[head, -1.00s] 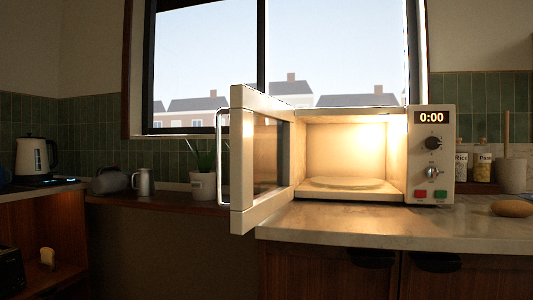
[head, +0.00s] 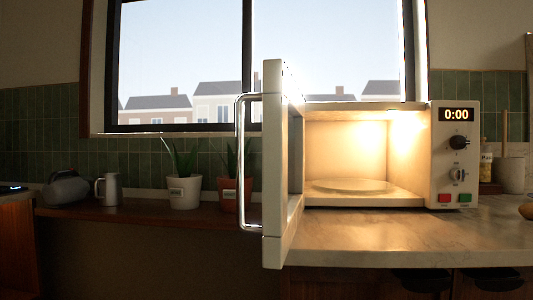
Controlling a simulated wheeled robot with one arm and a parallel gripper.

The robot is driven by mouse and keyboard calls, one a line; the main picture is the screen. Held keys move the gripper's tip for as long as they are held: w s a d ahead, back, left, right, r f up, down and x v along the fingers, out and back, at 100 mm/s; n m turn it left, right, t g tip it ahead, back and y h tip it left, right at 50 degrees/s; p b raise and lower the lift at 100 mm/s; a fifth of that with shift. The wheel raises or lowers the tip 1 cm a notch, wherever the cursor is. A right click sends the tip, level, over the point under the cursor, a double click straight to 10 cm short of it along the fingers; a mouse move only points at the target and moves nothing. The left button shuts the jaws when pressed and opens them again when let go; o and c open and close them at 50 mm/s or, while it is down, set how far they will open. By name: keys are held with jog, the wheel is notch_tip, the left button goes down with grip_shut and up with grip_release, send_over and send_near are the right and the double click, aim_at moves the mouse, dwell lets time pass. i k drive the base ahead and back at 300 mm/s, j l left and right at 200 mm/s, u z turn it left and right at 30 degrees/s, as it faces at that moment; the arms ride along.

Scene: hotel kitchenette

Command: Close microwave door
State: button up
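The white microwave (head: 455,160) stands on the counter at the right in the head view. Its door (head: 273,165) is wide open, swung out towards me on the left side, and shows nearly edge-on. A metal bar handle (head: 241,165) runs up and down on the door's outer left side. The lit inside holds a flat round turntable (head: 350,186) and looks otherwise empty. The display reads 0:00. My gripper is not in view, and nothing touches the door or handle.
The marble counter (head: 400,240) is clear in front of the microwave. Left of the door, a low wooden shelf (head: 140,216) holds two potted plants (head: 184,192) (head: 231,200), a metal mug (head: 109,189) and a grey rounded object (head: 67,189). A utensil crock (head: 510,174) stands at the right.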

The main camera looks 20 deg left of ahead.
aim_at(284, 105)
jog(key=i+j+u, duration=0.1)
jog(key=j, duration=0.25)
jog(key=i+j+u, duration=0.15)
jog(key=j, duration=0.2)
jog(key=i+j+u, duration=0.1)
jog(key=i+j, duration=0.15)
jog(key=j, duration=0.1)
